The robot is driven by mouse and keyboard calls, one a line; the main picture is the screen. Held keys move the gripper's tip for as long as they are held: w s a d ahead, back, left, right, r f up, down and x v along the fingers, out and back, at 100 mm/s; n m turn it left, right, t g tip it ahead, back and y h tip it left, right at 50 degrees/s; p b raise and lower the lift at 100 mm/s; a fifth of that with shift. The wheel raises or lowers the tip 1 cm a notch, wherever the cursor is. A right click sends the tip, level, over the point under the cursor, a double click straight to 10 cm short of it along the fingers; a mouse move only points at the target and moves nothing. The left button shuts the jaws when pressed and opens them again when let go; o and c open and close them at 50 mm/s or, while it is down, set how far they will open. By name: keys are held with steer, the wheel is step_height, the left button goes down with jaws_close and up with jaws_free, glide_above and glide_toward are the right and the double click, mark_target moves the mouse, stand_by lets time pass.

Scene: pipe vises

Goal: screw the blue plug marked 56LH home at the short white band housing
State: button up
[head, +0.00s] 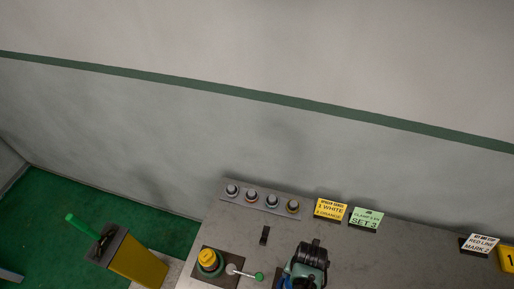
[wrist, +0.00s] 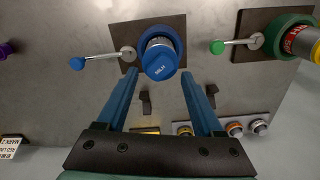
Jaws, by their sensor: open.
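In the wrist view a blue plug (wrist: 160,66), marked with what looks like 56LH, sits at the mouth of a housing (wrist: 157,42) with a silvery-white body. How deep it is seated I cannot tell. The housing stands in a blue ring vise (wrist: 177,36) on a dark plate. A lever with a blue knob (wrist: 75,62) points left from it. My gripper (wrist: 158,72) is open, its two blue fingers apart on either side of the plug, apparently not touching it. In the head view my dark wrist (head: 310,258) hides this vise.
A green vise (wrist: 287,30) holds a red-banded housing with a yellow plug (head: 208,256); its lever has a green knob (wrist: 217,47). A rail (head: 262,198) with several round fittings lies at the bench's back. Cards (head: 331,209) stand behind. A yellow bin (head: 138,262) stands left.

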steer(key=shift+f, duration=0.1)
steer(key=shift+f+b, duration=1.05)
steer(key=shift+f, duration=0.05)
steer(key=shift+r, duration=0.1)
jaws_close()
steer(key=n, duration=0.3)
steer(key=shift+n, duration=0.3)
steer(key=n, duration=0.3)
steer(key=shift+n, duration=0.4)
steer(key=n, duration=0.7)
